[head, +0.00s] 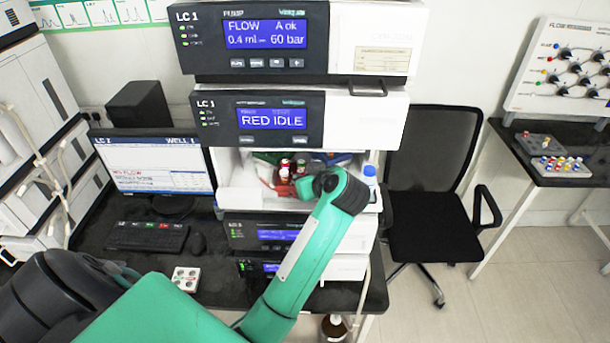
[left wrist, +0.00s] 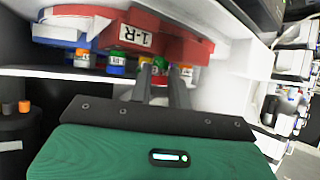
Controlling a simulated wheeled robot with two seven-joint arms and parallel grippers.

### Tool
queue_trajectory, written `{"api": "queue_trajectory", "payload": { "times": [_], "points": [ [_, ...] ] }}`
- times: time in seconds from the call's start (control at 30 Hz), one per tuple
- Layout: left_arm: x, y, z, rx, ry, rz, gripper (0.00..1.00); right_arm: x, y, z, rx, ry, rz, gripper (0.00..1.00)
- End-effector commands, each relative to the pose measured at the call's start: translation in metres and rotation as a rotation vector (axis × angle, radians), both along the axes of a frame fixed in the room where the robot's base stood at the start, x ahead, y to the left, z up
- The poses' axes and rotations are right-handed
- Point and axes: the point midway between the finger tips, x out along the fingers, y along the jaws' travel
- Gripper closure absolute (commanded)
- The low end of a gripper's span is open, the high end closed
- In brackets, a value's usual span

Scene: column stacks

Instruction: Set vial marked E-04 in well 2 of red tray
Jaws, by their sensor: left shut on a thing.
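The red tray (head: 284,189) is in the open bay of the LC 1 stack; capped vials stand at it. In the left wrist view the red tray (left wrist: 185,47) carries a label that reads upside down, seemingly R-1. My left gripper (left wrist: 162,78) reaches into the bay and is shut on a small vial (left wrist: 160,67), mostly hidden between the fingers. Its marking cannot be read. In the head view my arm hides the gripper tips. My right gripper is not in view.
A blue-and-white tray (left wrist: 60,34) sits beside the red one. A blue-capped bottle (head: 370,183) stands at the bay's right edge. The module reading RED IDLE (head: 272,118) overhangs the bay.

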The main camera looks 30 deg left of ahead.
Motion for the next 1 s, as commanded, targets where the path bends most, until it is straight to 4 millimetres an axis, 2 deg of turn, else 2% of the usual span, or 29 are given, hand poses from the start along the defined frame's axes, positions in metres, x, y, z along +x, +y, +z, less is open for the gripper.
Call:
{"api": "queue_trajectory", "payload": {
  "times": [0.43,0.47,0.57,0.87,1.0],
  "points": [
    [-0.0001,0.0000,-0.0007,0.000,0.000,0.000,0.95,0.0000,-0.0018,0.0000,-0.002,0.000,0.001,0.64],
    [-0.0001,0.0000,-0.0007,0.000,0.000,0.000,0.78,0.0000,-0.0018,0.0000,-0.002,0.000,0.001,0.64],
    [-0.0001,0.0000,-0.0007,0.000,0.000,0.000,0.58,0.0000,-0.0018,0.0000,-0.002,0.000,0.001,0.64],
    [0.0002,-0.0005,-0.0002,0.000,0.000,0.000,0.56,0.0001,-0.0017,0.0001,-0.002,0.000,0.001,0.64],
    [0.0036,-0.0075,0.0056,-0.001,-0.001,0.002,0.56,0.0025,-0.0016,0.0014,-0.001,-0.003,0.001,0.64]
  ]
}}
